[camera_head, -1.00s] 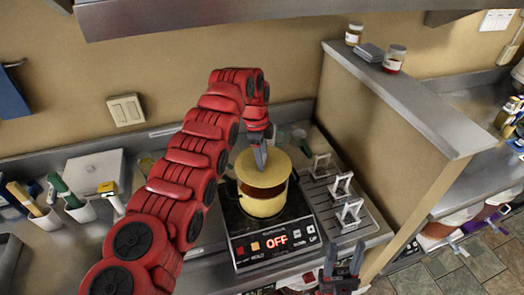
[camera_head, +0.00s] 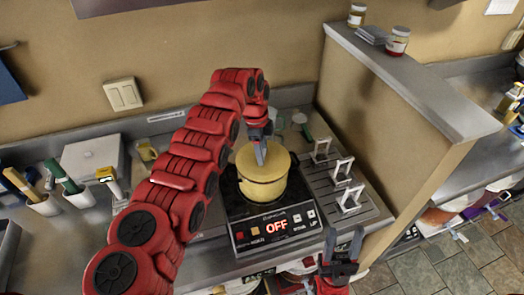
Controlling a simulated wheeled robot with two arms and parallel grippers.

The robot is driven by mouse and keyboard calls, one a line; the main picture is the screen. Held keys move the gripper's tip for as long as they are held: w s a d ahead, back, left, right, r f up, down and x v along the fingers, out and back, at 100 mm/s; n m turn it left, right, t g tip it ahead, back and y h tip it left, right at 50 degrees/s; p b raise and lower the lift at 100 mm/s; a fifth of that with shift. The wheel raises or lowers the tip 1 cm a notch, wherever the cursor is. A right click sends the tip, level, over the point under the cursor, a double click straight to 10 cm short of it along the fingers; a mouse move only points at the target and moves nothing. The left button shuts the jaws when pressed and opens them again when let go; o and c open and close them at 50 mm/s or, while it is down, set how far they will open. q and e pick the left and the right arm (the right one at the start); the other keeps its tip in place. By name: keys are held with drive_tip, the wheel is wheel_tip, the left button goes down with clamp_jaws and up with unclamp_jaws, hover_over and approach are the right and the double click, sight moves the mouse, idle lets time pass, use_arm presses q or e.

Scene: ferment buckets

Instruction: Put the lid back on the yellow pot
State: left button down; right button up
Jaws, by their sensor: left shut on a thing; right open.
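The yellow pot (camera_head: 263,190) stands on a black induction cooker (camera_head: 272,226) whose display reads OFF. The yellow lid (camera_head: 277,161) lies over the pot's mouth, roughly level, with no clear gap between it and the rim. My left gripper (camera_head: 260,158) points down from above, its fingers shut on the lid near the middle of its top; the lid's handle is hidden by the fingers. My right gripper (camera_head: 342,245) is open and empty, low in front of the counter, to the right of the cooker.
A metal rack with several upright handles (camera_head: 341,172) stands just right of the cooker. A partition wall with jars (camera_head: 396,41) on its ledge rises further right. White holders with utensils (camera_head: 45,205) and a pale box (camera_head: 94,160) stand on the left counter.

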use_arm(q)
drive_tip(key=shift+b, duration=1.25)
idle(1.1)
drive_tip(key=shift+f+b, duration=0.15)
drive_tip(key=shift+b, duration=0.85)
idle(0.6)
idle(0.4)
unclamp_jaws()
idle(0.3)
drive_tip(key=shift+r+p, duration=0.35)
drive_tip(key=shift+r, duration=0.9)
drive_tip(key=shift+a+r+p, duration=0.1)
drive_tip(key=shift+r+p, duration=1.35)
drive_tip(key=shift+r, duration=0.85)
